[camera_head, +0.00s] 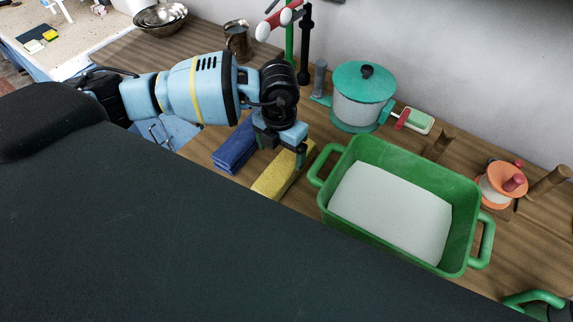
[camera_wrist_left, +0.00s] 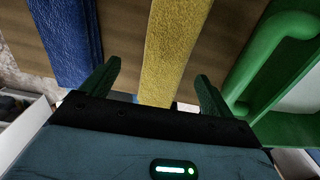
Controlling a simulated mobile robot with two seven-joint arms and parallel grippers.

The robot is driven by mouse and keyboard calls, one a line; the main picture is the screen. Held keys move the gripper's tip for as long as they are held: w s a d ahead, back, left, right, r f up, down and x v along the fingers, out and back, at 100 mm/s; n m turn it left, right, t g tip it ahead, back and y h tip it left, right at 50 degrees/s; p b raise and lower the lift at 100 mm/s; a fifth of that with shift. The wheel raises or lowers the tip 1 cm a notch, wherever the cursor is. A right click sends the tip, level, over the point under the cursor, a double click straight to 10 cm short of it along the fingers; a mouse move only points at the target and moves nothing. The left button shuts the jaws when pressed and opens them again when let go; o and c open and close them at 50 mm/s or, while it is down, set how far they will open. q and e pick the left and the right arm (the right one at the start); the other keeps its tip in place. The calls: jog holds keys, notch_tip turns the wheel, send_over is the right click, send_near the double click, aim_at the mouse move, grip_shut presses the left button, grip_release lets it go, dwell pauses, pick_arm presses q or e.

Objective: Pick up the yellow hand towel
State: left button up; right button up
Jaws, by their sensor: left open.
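The yellow hand towel (camera_head: 277,180) lies as a folded strip on the wooden counter, between a blue towel and a green basin. My left gripper (camera_head: 283,146) is over its far end, open and empty. In the left wrist view the yellow towel (camera_wrist_left: 172,40) runs between the two green fingers of my left gripper (camera_wrist_left: 158,74), with a gap on each side. I cannot tell how high the fingertips are above the counter. The gripper hides part of the towel's far end. My right gripper is not in view.
The blue towel (camera_head: 235,149) lies close on the left. The green basin (camera_head: 468,225), with a pale bottom, stands close on the right; its handle (camera_wrist_left: 262,58) is near the right finger. A teal lidded pot (camera_head: 362,98) stands behind. A metal pitcher (camera_head: 238,42) stands farther back.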

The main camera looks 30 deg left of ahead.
aim_at(285, 163)
pick_arm(q)
notch_tip(285, 163, down, 2)
jog(key=shift+w+f, duration=0.1)
jog(key=shift+f, duration=0.05)
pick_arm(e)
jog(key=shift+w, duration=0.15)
pick_arm(q)
jog(key=shift+d+f, duration=0.15)
jog(key=shift+f, duration=0.15)
jog(key=shift+w+d+f, duration=0.1)
jog(key=shift+d+f, duration=0.05)
jog(key=shift+f, duration=1)
jog(key=shift+w+d+f, duration=0.1)
jog(key=shift+d+f, duration=0.05)
jog(key=shift+f, duration=0.95)
jog(key=c, duration=1.2)
jog(key=shift+r, duration=0.1)
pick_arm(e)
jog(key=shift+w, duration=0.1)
pick_arm(q)
notch_tip(285, 163, up, 9)
jog(key=shift+f, duration=0.2)
jog(key=shift+r, duration=0.65)
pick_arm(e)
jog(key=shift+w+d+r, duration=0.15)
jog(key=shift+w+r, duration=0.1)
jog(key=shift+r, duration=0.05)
